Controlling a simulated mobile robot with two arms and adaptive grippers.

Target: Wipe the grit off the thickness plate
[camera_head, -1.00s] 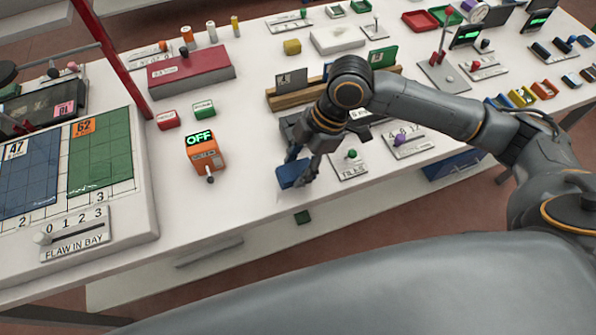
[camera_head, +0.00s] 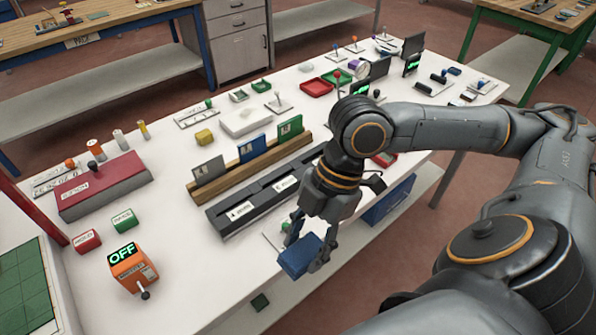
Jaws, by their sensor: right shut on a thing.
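My right gripper (camera_head: 308,252) is shut on a blue block (camera_head: 299,258) and holds it at the front edge of the white table. Whether the block touches the tabletop is hard to tell. Behind it is a small pale plate with a green knob (camera_head: 285,227), partly hidden by the gripper. Which piece is the thickness plate is not clear. A dark slotted bar (camera_head: 232,228) with small thickness labels lies behind the gripper, and a plain white slab (camera_head: 243,121) lies farther back. No grit can be made out. My left gripper is not in view.
A wooden rack (camera_head: 212,192) with upright plates stands behind the dark bar. An orange box reading OFF (camera_head: 130,268) and red and green blocks stand at the left. A maroon block (camera_head: 103,185) lies behind them. The front-left tabletop is mostly clear.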

